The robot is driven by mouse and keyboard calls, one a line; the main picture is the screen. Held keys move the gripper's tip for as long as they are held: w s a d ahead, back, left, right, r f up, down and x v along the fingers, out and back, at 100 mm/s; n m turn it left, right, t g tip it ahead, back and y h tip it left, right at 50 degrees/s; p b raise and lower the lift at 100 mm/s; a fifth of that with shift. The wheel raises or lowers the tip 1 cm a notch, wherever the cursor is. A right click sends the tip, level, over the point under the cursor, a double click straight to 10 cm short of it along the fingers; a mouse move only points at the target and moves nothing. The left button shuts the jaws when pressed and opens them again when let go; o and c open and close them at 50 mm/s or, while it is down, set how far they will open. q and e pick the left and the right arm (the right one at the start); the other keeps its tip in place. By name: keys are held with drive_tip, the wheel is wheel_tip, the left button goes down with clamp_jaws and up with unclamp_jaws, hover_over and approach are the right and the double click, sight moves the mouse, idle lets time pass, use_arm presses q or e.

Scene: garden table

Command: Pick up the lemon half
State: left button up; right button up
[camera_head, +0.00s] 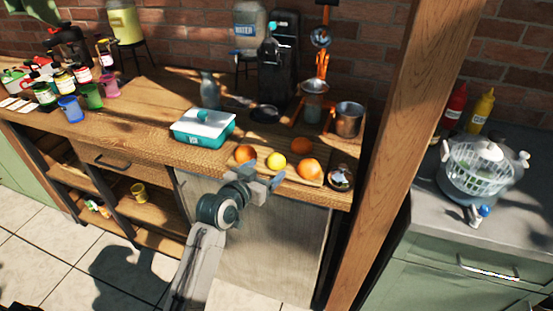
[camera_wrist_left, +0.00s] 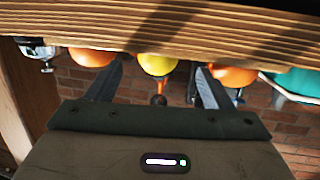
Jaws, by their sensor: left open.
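The yellow lemon half (camera_head: 276,161) sits near the front edge of the wooden counter, between two orange fruits. It also shows in the left wrist view (camera_wrist_left: 157,64), where the picture is upside down, framed between my two fingers. My left gripper (camera_head: 264,178) is open and empty, in front of the counter's edge and close to the lemon half, with a gap between them. One orange fruit (camera_head: 245,154) lies to the left of the lemon half and another (camera_head: 309,169) to its right. My right gripper does not show.
A teal box with a white lid (camera_head: 203,128) stands left of the fruit. A dark and silver round item (camera_head: 340,177) is at the right corner, by a wooden post (camera_head: 396,150). A metal cup (camera_head: 348,119) stands behind. The counter front (camera_head: 262,240) is below my gripper.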

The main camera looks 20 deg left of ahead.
sight(272, 164)
use_arm(q)
drive_tip(key=x, duration=0.1)
drive_tip(key=p+x, duration=0.1)
drive_tip(key=x, duration=0.3)
drive_tip(key=shift+d+r, duration=0.15)
drive_tip(key=shift+r, duration=0.1)
drive_tip(key=shift+s, duration=0.1)
drive_tip(key=c, duration=1)
